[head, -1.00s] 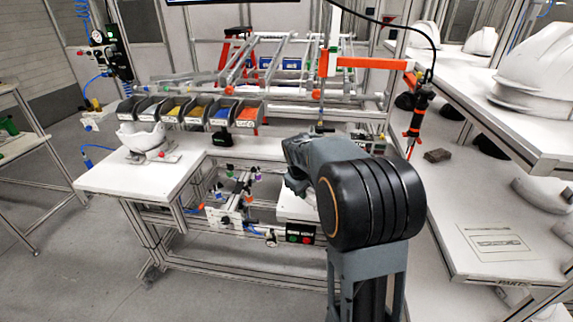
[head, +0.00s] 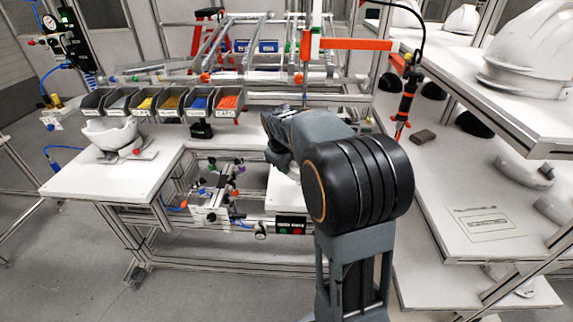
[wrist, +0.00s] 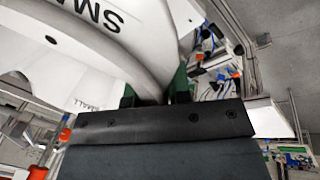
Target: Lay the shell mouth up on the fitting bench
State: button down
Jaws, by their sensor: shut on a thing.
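My gripper (wrist: 153,92) shows in the wrist view, its two green-sided fingers closed on the edge of a white helmet shell (wrist: 150,45). The shell fills the upper left, with part of dark lettering, "SMA", on it. Its whole outline is out of view, so I cannot tell which way its mouth faces. In the head view my arm hides the held shell. The white fitting bench (head: 85,182) stands ahead to the left. A white bowl-like piece (head: 108,133) sits on a low mount at its back, open side up.
A row of part bins (head: 160,104) lines the bench's back edge. A clamp fixture (head: 222,200) is below the bench. White helmets (head: 535,55) stand on the right shelf (head: 480,95). An orange-handled tool (head: 406,97) hangs near it. The bench's front left is clear.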

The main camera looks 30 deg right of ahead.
notch_tip(320, 180, down, 8)
jog(key=b, duration=0.6)
jog(key=shift+f, duration=0.25)
jog(key=c, duration=1)
grip_release()
jog(key=b+v, duration=0.1)
jog(key=v, duration=1.2)
jog(key=shift+r, duration=0.4)
